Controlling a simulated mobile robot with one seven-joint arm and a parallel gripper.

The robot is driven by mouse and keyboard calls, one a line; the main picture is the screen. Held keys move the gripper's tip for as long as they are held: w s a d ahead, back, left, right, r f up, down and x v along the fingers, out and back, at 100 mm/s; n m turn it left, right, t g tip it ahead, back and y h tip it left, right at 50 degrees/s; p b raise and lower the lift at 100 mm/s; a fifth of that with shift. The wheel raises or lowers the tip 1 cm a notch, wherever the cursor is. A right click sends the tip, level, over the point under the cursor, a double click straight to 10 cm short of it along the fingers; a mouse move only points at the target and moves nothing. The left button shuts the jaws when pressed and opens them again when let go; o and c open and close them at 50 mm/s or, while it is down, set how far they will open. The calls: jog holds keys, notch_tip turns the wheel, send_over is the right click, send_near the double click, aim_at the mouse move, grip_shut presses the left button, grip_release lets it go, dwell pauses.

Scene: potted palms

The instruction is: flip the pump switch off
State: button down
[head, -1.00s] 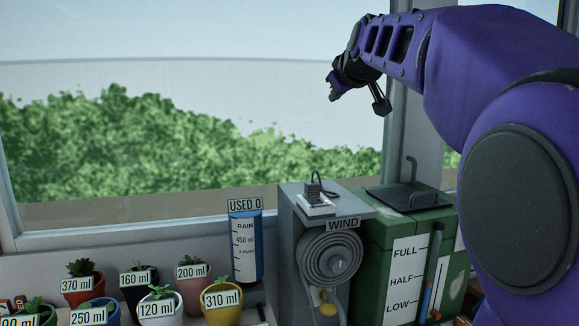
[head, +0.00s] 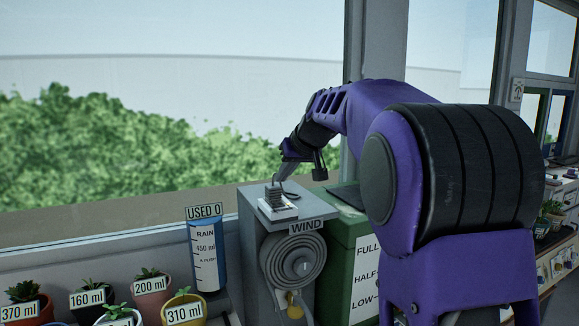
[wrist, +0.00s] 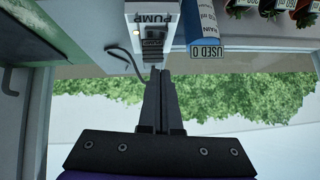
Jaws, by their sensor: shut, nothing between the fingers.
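The pump switch (head: 279,199) is a dark ribbed rocker on a white plate on top of the grey hose box (head: 251,225). In the wrist view the switch (wrist: 153,43) sits on a white plate marked PUMP (wrist: 152,18), with a small pale dot beside it. My gripper (head: 278,179) is shut and empty, pointing down just above the switch. In the wrist view its fingertips (wrist: 160,73) end close to the switch's near end; I cannot tell whether they touch it. Which way the switch is set is unclear.
A blue rain gauge marked USED 0 (head: 206,250) stands left of the box. Several labelled potted plants, such as the yellow 310 ml pot (head: 184,313), stand further left. A green tank (head: 336,250) stands right of the box, and the window is behind.

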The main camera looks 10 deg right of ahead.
aim_at(277, 204)
jog(key=x, duration=0.3)
jog(key=shift+w+f, duration=0.15)
jog(key=shift+f, duration=0.2)
notch_tip(277, 204, down, 2)
jog(key=shift+a+f, duration=0.25)
jog(key=shift+f, duration=0.45)
